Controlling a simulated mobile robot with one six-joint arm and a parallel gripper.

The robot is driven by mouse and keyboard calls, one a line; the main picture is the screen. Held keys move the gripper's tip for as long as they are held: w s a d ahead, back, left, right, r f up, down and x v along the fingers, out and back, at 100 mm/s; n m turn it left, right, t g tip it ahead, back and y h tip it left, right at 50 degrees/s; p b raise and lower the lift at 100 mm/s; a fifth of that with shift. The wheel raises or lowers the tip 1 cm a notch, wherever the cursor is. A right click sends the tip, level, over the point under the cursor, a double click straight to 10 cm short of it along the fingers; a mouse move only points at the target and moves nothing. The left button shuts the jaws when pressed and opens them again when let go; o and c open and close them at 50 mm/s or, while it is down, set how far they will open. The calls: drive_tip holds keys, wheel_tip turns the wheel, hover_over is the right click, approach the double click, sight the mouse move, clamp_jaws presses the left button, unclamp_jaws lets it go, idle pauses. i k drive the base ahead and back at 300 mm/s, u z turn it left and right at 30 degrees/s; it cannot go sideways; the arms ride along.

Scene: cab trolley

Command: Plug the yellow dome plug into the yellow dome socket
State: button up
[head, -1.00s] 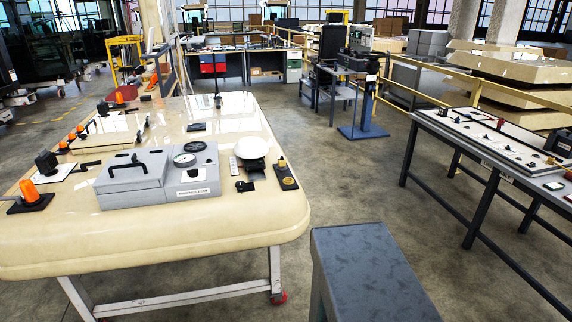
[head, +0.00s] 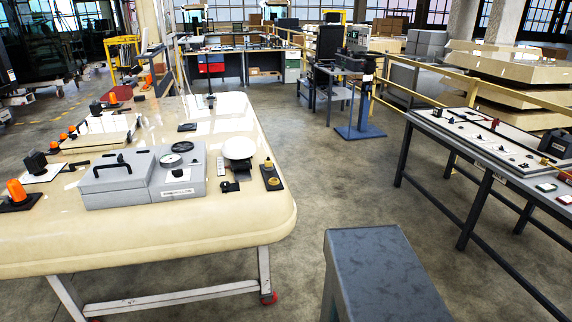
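A narrow black plate (head: 271,178) lies near the right edge of the cream table. A small yellow dome-topped piece (head: 268,164) stands at its far end and a flat round yellow-gold part (head: 273,182) shows at its near end. They are too small to tell which is the plug and which is the socket, or whether either is one. My gripper is not in view.
The cream table (head: 200,222) also bears a grey case (head: 118,180), a panel with round dials (head: 178,175), a white round dish (head: 238,148) and orange domes (head: 16,190). A second table (head: 480,165) with small parts stands at right. Open floor (head: 340,185) lies between.

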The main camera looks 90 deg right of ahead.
sight(268, 162)
drive_tip(key=u, duration=0.05)
drive_tip(key=k, duration=2.35)
drive_tip(key=z, duration=0.95)
drive_tip(key=i, duration=1)
drive_tip(key=u, duration=0.05)
